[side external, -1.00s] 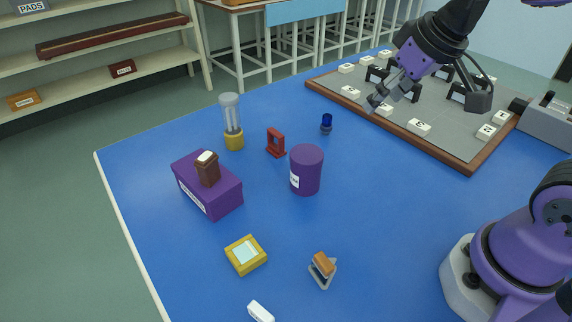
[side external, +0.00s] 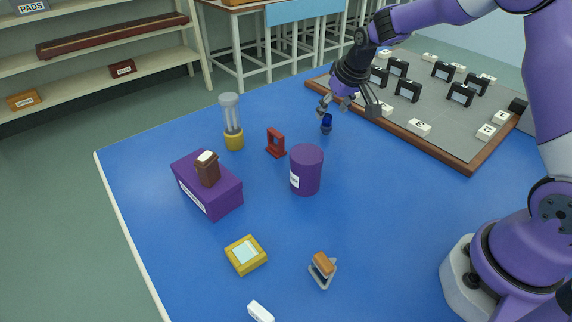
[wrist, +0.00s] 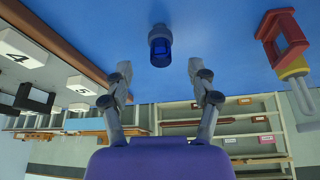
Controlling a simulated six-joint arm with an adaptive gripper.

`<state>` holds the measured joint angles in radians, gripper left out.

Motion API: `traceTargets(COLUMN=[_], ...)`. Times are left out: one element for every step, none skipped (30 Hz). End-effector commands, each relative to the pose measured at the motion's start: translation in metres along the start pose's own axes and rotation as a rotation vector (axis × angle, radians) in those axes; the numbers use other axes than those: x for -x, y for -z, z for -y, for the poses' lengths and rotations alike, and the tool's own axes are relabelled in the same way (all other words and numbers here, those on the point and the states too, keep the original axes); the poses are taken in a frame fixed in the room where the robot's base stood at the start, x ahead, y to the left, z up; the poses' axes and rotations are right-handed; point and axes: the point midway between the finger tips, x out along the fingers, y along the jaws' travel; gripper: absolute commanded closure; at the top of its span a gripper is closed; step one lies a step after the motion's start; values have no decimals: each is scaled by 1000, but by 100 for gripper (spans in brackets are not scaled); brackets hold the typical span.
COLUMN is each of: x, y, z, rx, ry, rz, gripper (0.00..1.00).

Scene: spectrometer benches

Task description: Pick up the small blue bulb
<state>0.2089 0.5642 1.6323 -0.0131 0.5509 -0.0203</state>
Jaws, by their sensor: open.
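The small blue bulb (side external: 326,123) stands on the blue table near the left edge of the grey board. It has a dark base and a shiny blue top. In the wrist view the bulb (wrist: 161,48) is near the top centre, ahead of and between the two fingers. My gripper (side external: 331,107) is just above and beside the bulb in the side view. In the wrist view my gripper (wrist: 160,70) has its fingers spread wide with nothing between the pads. I cannot tell exactly how far the fingertips are from the bulb.
A wood-edged grey board (side external: 455,135) with white numbered blocks and black holders lies to the right. A red stand (side external: 276,143), purple cylinder (side external: 306,170) and yellow-based glass lamp (side external: 232,122) stand to the left. A purple box (side external: 212,190) is farther left.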

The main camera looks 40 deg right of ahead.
Motion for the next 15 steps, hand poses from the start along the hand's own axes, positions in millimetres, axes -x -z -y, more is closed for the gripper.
traceTargets(x=[-8, -13, -20, -24, -29, -35, -38, -41, -44, -45, -45, -45, -45, -45, -45], y=[0, 1, 2, 3, 3, 3, 3, 3, 3, 3, 3, 3, 3, 3, 3], z=[0, 0, 1, 1, 1, 1, 1, 1, 1, 1, 1, 1, 1, 1, 1], rx=[0, 0, 0, 0, 0, 0, 0, 0, 0, 0, 0, 0, 0, 0, 0], ry=[0, 0, 0, 0, 0, 0, 0, 0, 0, 0, 0, 0, 0, 0, 0], rz=[5, 5, 5, 4, 5, 5, 4, 3, 3, 2, 2, 1, 1, 1, 1], gripper=[32, 32, 32, 32, 32, 32, 32, 32, 32, 32, 32, 32, 32, 32, 32])
